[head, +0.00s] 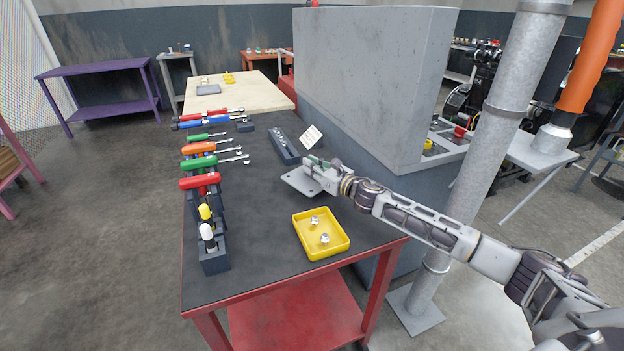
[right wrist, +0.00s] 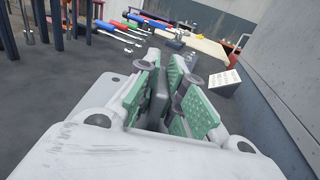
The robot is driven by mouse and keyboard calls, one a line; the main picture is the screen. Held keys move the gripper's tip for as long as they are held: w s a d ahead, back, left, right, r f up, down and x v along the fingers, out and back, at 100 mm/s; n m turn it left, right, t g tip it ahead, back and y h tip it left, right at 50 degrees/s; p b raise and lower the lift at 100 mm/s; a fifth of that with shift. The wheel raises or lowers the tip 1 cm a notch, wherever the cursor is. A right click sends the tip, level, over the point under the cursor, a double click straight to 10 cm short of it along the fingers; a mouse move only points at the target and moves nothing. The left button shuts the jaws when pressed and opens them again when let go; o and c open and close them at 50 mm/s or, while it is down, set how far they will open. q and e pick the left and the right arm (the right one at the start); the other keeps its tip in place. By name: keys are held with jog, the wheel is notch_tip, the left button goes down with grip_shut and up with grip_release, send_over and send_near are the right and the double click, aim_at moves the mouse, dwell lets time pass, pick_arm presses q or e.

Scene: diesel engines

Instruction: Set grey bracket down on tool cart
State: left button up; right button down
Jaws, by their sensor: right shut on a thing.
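The grey bracket (head: 297,181) is a flat plate with an upright part, low over the dark top of the red tool cart (head: 262,205). I cannot tell whether its plate touches the top. My right gripper (head: 318,166) is shut on the bracket. In the right wrist view, the green pads of the gripper (right wrist: 165,104) close on the bracket's upright part, and its plate (right wrist: 92,88) shows behind and to the left of the fingers. My left gripper is not in view.
A yellow tray (head: 302,243) with two small metal parts stands nearer the front. Screwdrivers and wrenches line the cart's left side (head: 200,180). A dark block (head: 284,146) and a white card (head: 311,137) stand behind the bracket.

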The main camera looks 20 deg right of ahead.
dwell(0.3)
